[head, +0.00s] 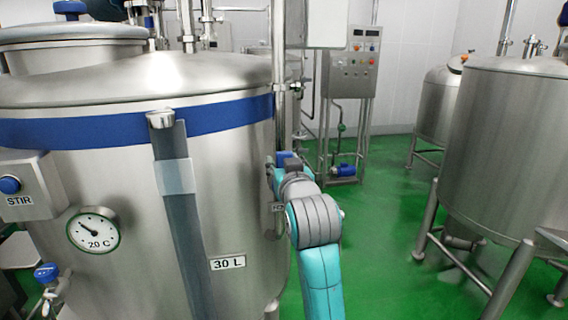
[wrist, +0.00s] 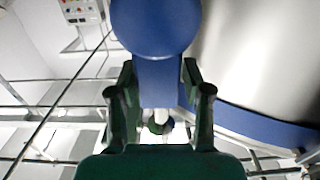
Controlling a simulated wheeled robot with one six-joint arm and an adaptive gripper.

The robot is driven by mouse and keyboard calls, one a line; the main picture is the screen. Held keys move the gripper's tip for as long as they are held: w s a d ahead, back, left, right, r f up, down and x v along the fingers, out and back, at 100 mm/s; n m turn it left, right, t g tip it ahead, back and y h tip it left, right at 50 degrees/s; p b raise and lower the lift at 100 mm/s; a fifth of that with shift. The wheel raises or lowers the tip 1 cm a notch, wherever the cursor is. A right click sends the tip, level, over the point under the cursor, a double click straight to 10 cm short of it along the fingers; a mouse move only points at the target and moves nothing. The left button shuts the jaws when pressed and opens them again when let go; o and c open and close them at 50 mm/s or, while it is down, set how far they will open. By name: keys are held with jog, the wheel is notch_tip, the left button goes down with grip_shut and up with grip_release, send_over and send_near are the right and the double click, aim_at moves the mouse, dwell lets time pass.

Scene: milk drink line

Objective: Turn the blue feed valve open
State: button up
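A blue valve handle (wrist: 156,28) with a large rounded end fills the top middle of the wrist view. Its narrower blue part runs down between the two fingers of my gripper (wrist: 160,75). The fingers are dark green, stand apart and lie one on each side of it, with little space between; contact is not clear. In the head view my gripper (head: 288,166) is at the right side of the big steel tank, by a vertical pipe. A small blue part shows there, and the rest of the valve is hidden behind my arm and gripper.
The steel tank (head: 235,200) with its blue band stands close on the left. A blue-handled tap (head: 46,272) and a STIR button box (head: 30,192) are at far left. A control panel (head: 355,62) and another tank (head: 510,150) stand behind and right. Green floor between is clear.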

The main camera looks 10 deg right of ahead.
jog(key=shift+o, duration=0.3)
jog(key=s, duration=1.2)
jog(key=s+d+f+g, duration=0.1)
jog(key=s+f, duration=0.4)
jog(key=f, duration=0.5)
jog(key=s+d+f, duration=0.1)
jog(key=s+f, duration=0.4)
jog(key=f, duration=0.5)
jog(key=s+d+f+g, duration=0.1)
jog(key=s+f, duration=0.4)
jog(key=f, duration=0.5)
jog(key=s+d+f, duration=0.1)
jog(key=s+f, duration=0.3)
jog(key=s, duration=0.4)
jog(key=s+d+f, duration=0.1)
jog(key=s+f, duration=0.3)
jog(key=s, duration=0.5)
jog(key=s+r+g, duration=0.1)
jog(key=s, duration=1.3)
jog(key=shift+s+d, duration=0.4)
jog(key=shift+d, duration=0.05)
